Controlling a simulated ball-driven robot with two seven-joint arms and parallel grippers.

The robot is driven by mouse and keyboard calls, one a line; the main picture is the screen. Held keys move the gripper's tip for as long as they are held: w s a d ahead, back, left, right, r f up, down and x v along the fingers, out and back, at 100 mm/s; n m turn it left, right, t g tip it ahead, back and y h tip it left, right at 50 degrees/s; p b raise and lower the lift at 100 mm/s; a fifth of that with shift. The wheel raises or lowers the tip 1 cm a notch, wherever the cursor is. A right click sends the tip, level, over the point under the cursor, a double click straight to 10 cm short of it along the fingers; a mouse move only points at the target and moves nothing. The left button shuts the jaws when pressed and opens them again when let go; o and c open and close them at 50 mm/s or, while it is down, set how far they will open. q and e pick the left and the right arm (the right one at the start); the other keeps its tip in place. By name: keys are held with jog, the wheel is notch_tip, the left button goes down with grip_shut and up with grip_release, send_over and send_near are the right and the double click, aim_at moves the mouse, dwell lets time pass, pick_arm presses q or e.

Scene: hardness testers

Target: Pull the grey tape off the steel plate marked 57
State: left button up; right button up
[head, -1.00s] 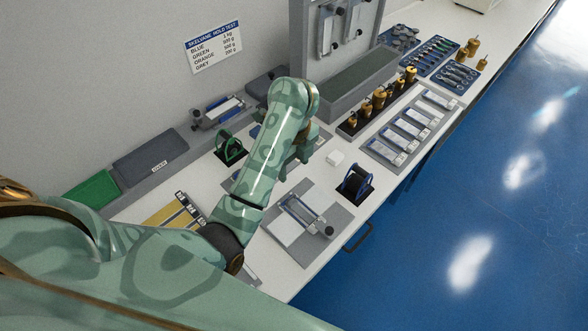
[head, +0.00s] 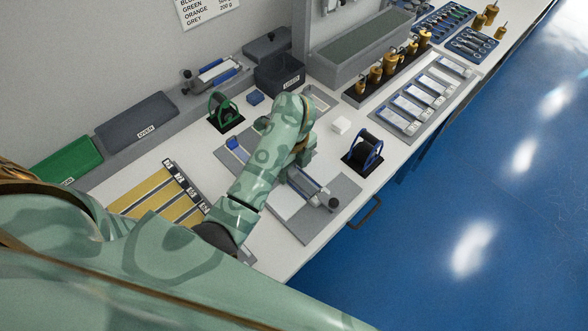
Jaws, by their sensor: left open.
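My left arm reaches in from the left, and my left gripper (head: 300,162) hangs fingers-down over the middle of the bench. It is open, though my own wrist hides most of the fingers. Below it, a flat pale plate (head: 290,203) in a holder with a blue strip lies on a grey mat (head: 330,212). More pale plates (head: 408,108) with blue strips lie in a row on a grey tray at the right. No 57 can be read on any of them, and grey tape cannot be told apart. My right gripper is not in view.
A green reel (head: 222,107) and a dark bin (head: 279,75) stand behind. Brass weights (head: 390,67) stand at the back right. Yellow strips (head: 160,193) lie at left.

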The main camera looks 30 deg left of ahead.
aim_at(293, 172)
pick_arm(q)
jog(key=shift+f, duration=0.15)
jog(key=shift+c, duration=0.7)
grip_shut()
notch_tip(293, 172, up, 5)
jog(key=p, duration=0.4)
jog(key=shift+p, duration=0.4)
